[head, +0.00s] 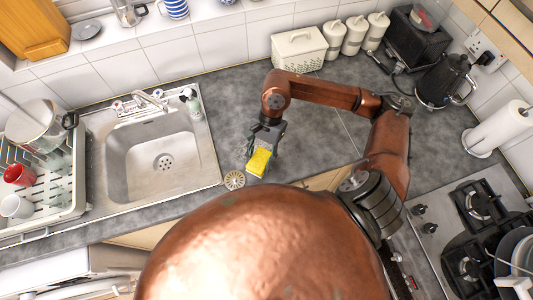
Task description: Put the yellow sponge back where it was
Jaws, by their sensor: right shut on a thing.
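The yellow sponge (259,162) is held in my right gripper (262,151), over the grey counter just right of the sink. My right gripper is shut on the sponge, and its arm reaches in from the right. I cannot tell whether the sponge touches the counter. The steel sink (205,150) is to the left, with an empty basin and a drain in the middle. A round strainer (234,180) lies on the counter, left of and below the sponge. My left gripper is not in view.
A small bottle (191,103) stands at the sink's back right corner, beside the tap (150,99). A dish rack (72,190) with cups is at the left. A cream bread bin (299,49), black kettle (445,81) and gas hob (470,225) stand right. Counter behind the gripper is clear.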

